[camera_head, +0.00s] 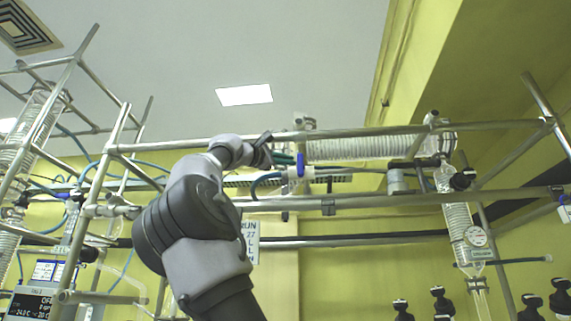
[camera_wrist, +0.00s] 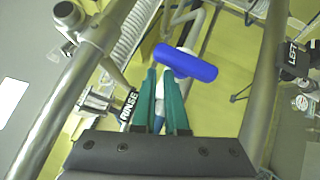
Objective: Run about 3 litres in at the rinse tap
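A tap with a blue handle (camera_head: 300,165) sits on a white fitting below the upper rail in the head view. In the wrist view the blue handle (camera_wrist: 190,63) lies across, just beyond my fingertips. My gripper (camera_head: 285,159) is close on its left in the head view. In the wrist view the two green fingers of my gripper (camera_wrist: 159,72) stand a narrow gap apart, with a pale pipe seen between them and nothing held. Whether the tips touch the handle I cannot tell. A black tag reading RINSE (camera_wrist: 127,107) is left of the fingers.
Metal rails cross above and below the tap; one rail (camera_wrist: 268,75) runs close on the right in the wrist view. A glass coil (camera_head: 365,147) lies right of the tap. A sign (camera_head: 250,242) hangs below. A tag reading LEFT (camera_wrist: 293,55) is far right.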

